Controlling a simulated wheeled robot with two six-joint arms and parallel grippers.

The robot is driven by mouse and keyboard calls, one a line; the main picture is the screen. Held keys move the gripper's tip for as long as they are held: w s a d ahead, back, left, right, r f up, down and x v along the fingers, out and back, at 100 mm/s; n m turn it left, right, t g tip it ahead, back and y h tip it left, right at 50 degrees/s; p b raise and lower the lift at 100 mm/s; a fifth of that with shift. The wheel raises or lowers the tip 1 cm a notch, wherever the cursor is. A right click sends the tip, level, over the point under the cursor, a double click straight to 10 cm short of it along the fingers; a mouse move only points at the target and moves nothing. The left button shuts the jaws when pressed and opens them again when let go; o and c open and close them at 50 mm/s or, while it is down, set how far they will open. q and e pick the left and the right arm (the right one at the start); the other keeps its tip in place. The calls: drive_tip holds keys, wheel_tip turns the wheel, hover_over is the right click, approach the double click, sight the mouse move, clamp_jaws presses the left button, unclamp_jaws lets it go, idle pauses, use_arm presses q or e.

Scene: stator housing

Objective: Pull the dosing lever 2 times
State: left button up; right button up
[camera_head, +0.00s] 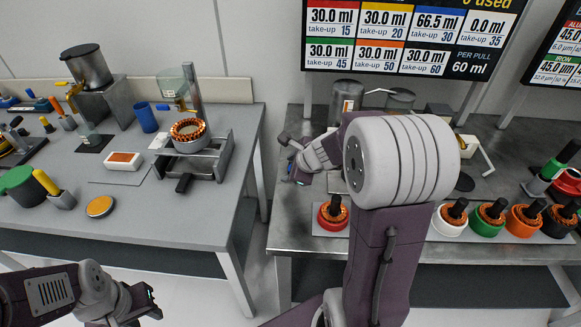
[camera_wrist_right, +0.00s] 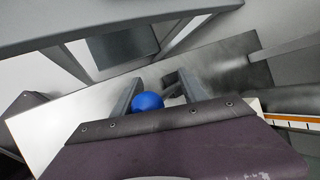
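A round blue knob (camera_wrist_right: 147,102) shows in the right wrist view, between the two fingers of my right gripper (camera_wrist_right: 160,78) and nearer the left one. A gap shows between the knob and the right finger, so the gripper is open. I cannot tell whether the knob is the dosing lever's end; its shaft is hidden. In the head view my right gripper (camera_head: 292,158) is over the left end of the right bench, and my arm hides much of what lies behind it. My left gripper (camera_head: 150,301) is low at the left, away from the benches; its finger opening is unclear.
The right bench (camera_head: 290,235) carries a row of coloured cups with copper windings, including a red one (camera_head: 333,213) near my right gripper. A metal canister (camera_head: 347,97) stands behind. The left bench (camera_head: 215,215) holds a stator fixture and tools. A gap separates the benches.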

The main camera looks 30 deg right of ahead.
drive_tip(key=s+r+p, duration=0.4)
drive_tip(key=s+r, duration=0.1)
drive_tip(key=s, duration=0.3)
drive_tip(key=shift+s+a+r, duration=0.35)
drive_tip(key=shift+r, duration=0.05)
idle(0.4)
